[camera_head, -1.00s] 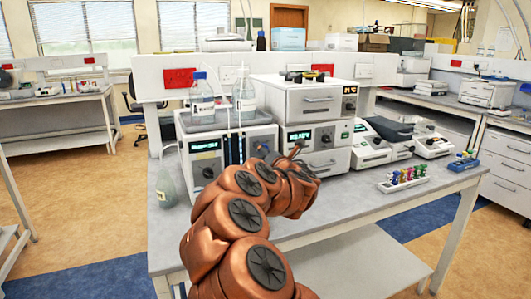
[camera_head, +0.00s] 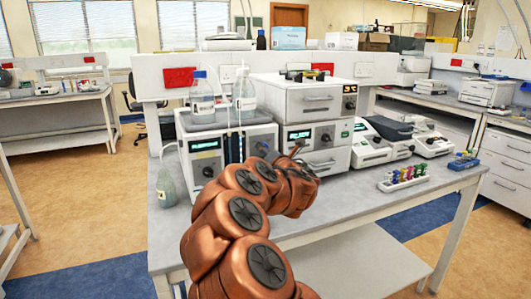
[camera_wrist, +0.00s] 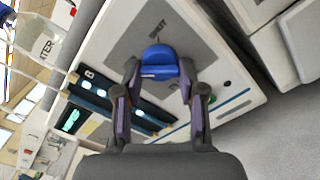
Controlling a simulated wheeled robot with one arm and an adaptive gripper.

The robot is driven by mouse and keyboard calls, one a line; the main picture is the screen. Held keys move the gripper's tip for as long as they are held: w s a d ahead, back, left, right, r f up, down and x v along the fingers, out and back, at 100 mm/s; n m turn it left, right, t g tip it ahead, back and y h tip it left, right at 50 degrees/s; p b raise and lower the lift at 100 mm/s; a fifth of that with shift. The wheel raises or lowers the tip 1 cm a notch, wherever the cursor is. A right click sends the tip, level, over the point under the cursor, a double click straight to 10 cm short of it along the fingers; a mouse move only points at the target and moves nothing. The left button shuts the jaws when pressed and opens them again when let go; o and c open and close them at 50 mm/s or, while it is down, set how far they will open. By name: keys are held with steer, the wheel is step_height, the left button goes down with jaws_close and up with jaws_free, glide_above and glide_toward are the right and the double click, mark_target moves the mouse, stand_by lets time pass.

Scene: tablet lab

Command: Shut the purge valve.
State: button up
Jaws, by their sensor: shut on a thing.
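The purge valve knob (camera_wrist: 158,62) is blue and sits on the pale front panel of an instrument in the wrist view. In the head view, my copper-coloured arm reaches over the bench to the white instrument (camera_head: 205,150) carrying bottles.
Two clear bottles (camera_head: 202,102) stand on the instrument, with tubing. A stacked unit (camera_head: 310,100) is close on its right. A greenish bottle (camera_head: 166,187) stands at its left. A rack of coloured vials (camera_head: 403,180) is on the bench's right, with bare bench in front.

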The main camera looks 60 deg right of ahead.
steer(key=shift+m, duration=0.4)
steer(key=shift+r+m+p, duration=0.15)
steer(key=shift+m+p, duration=3.3)
steer(key=shift+m, duration=5.25)
steer(key=o, duration=1.1)
steer(key=shift+o, duration=0.2)
